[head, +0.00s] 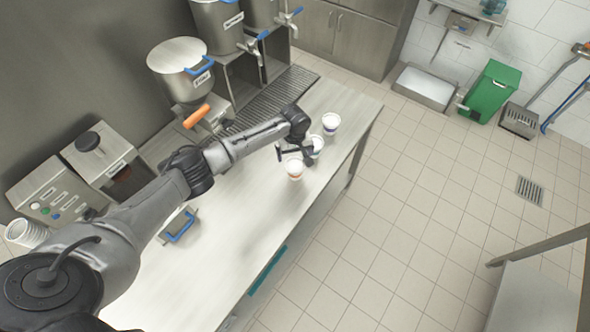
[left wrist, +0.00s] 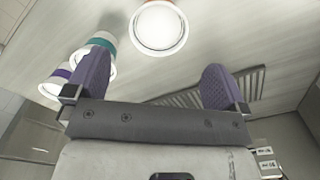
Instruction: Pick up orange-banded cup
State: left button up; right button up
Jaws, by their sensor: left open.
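The orange-banded cup (head: 294,170) is white and stands upright on the counter, the nearest of a row of cups. In the left wrist view the orange-banded cup (left wrist: 159,27) shows its pale round top at the upper middle, with a sliver of orange at its edge. My left gripper (head: 292,152) is open just beside this cup. In the left wrist view the cup lies beyond my spread purple fingers (left wrist: 155,72), with nothing between them. My right gripper is not in view.
A teal-banded cup (left wrist: 103,42) and a purple-banded cup (left wrist: 54,84) stand close by, near the left finger in the wrist view. The counter (head: 235,235) is clear toward the front. Metal dispensers (head: 181,68) stand along the back, and a drain grate (head: 275,98) lies before them.

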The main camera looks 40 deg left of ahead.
aim_at(295, 165)
pick_arm(q)
jog(key=shift+f+b, duration=0.3)
jog(key=shift+f, duration=3)
jog(key=c, duration=0.9)
jog(key=shift+c, duration=0.2)
jog(key=shift+r, duration=0.1)
